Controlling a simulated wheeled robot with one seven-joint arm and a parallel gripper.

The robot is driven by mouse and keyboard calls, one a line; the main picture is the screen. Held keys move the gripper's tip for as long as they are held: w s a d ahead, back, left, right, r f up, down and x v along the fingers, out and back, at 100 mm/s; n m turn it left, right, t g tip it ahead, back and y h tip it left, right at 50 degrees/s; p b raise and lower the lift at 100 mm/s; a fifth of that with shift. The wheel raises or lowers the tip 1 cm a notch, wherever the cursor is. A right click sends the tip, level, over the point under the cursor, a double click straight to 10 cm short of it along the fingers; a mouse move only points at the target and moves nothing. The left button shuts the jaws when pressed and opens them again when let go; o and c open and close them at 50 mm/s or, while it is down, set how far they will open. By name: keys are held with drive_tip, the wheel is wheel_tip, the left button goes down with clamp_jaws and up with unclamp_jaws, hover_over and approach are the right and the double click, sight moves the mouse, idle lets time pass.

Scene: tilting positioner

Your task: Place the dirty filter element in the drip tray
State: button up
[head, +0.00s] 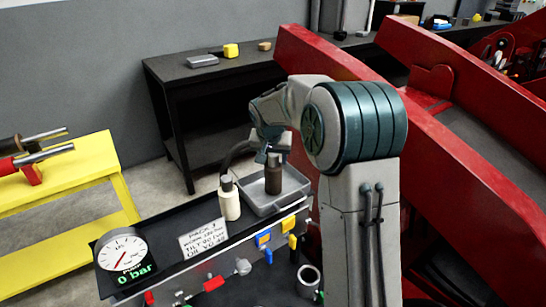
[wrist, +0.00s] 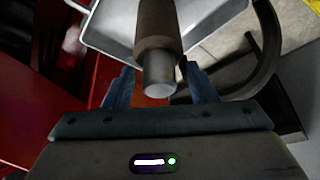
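The dirty filter element (head: 273,178) is a dark brown cylinder with a narrower grey neck at its top. It appears upright in the grey drip tray (head: 292,200), inside the tray's rim; its base contact is hard to make out. My gripper (head: 268,155) is just above it, pointing down. In the wrist view the filter element (wrist: 160,28) has its grey neck between the two blue fingers of my gripper (wrist: 160,78). A gap shows on each side of the neck, so the fingers look open. The drip tray (wrist: 105,32) lies beyond it.
A cream filter element (head: 229,200) stands just left of the tray. A pressure gauge (head: 123,255) reading 0 bar and a label plate (head: 203,238) are at the front left. Red beams (head: 450,150) rise on the right. A dark hose (wrist: 268,60) curves beside my gripper.

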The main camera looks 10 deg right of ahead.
drive_tip(key=shift+r, duration=0.1)
drive_tip(key=v, duration=1.2)
drive_tip(key=shift+s+b, duration=0.15)
drive_tip(key=shift+b, duration=0.2)
drive_tip(key=s+f+n+y, duration=0.1)
drive_tip(key=s+f, duration=0.3)
drive_tip(key=s, duration=1.1)
drive_tip(key=s+d+f+n+g, duration=0.1)
drive_tip(key=s+f+n, duration=0.2)
drive_tip(key=s, duration=1.3)
drive_tip(key=shift+d+f+y, duration=0.15)
drive_tip(key=shift+f+y, duration=0.25)
drive_tip(key=shift+f, duration=0.55)
